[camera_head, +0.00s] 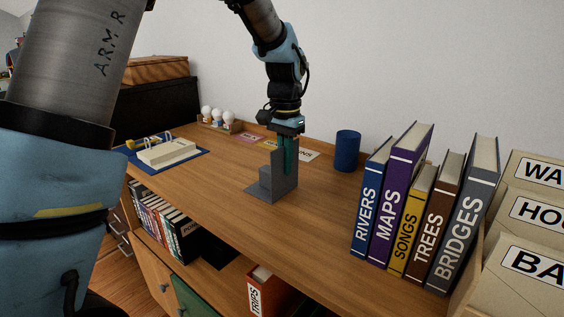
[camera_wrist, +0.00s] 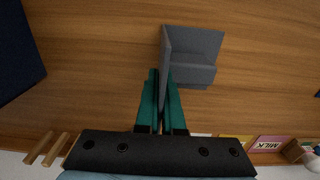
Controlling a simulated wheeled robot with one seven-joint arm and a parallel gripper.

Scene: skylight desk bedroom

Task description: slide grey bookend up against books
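The grey bookend (camera_head: 279,180) stands upright on the wooden desk, left of the books and well apart from them. It has a tall upright plate, a stepped block and a flat base. My gripper (camera_head: 290,155) comes down on it from above with teal fingers. In the wrist view, the bookend's (camera_wrist: 195,55) plate runs between the two fingertips of my gripper (camera_wrist: 161,85), which look closed on it. The row of books, from the blue RIVERS book (camera_head: 369,205) to the grey BRIDGES book (camera_head: 464,220), stands at the right of the desk.
A dark blue cup (camera_head: 347,150) stands near the wall, behind the gap between bookend and books. Desk surface (camera_head: 320,220) between bookend and RIVERS is clear. Labelled boxes (camera_head: 535,215) stand right of the books. A pad (camera_head: 168,152) and bulbs on a rack (camera_head: 218,121) are at left.

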